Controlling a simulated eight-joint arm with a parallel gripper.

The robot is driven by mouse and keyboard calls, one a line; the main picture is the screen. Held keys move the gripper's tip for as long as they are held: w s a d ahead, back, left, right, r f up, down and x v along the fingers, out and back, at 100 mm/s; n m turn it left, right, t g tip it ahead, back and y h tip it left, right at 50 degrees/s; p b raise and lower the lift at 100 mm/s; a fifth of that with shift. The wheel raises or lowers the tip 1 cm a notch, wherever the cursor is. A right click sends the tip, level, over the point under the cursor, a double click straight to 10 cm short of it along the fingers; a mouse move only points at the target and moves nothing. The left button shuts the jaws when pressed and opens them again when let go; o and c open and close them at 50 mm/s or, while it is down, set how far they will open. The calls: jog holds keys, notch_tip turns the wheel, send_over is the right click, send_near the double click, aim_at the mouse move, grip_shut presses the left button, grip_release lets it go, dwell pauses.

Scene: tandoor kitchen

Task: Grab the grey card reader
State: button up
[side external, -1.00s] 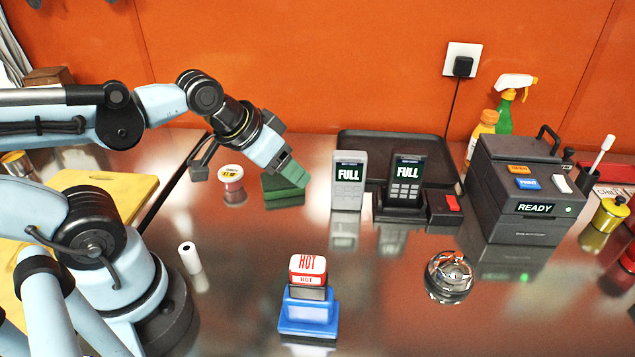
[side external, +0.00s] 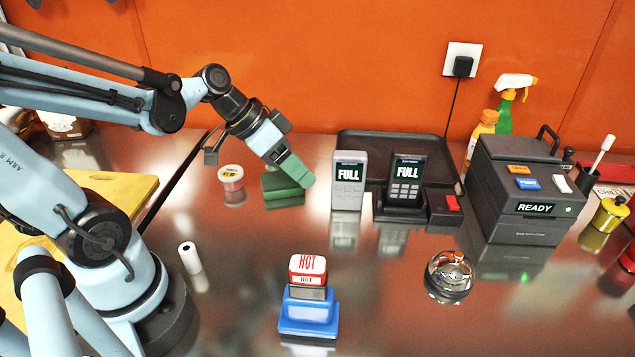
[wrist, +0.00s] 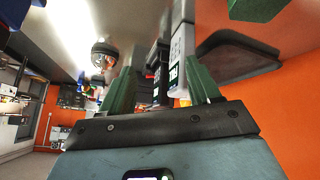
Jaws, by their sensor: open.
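The grey card reader (side external: 346,196) stands upright on the metal counter, its screen reading FULL. A dark reader (side external: 405,192) stands just right of it in a black dock and also reads FULL. My gripper (side external: 303,178) has green fingers and is tilted down, a little left of the grey reader and apart from it. In the wrist view my gripper (wrist: 162,68) has its fingers apart. The grey reader (wrist: 182,48) shows beyond them, nearer the right finger, which hides part of it. Nothing is seen held.
A green block (side external: 281,190) lies on the counter just below my gripper. A small tub (side external: 231,174) stands left of it. A black tray (side external: 370,147) lies behind the readers. A HOT stamp (side external: 308,306) and a round glass dish (side external: 449,276) stand in front.

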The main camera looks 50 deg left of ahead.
aim_at(340, 153)
jog(key=w+a+r+m+t+h, duration=0.2)
jog(key=w+a+m+t+h, duration=0.15)
jog(key=a+m+h, duration=0.2)
jog(key=x, duration=0.5)
jog(key=shift+w+d+f, duration=0.1)
jog(key=shift+w+d, duration=0.05)
jog(key=shift+d, duration=0.3)
jog(key=shift+w+a+x, duration=0.15)
jog(key=shift+x, duration=1.3)
jog(key=shift+w+a+x, duration=0.1)
jog(key=shift+w+x, duration=0.05)
jog(key=shift+x, duration=1.3)
grip_shut()
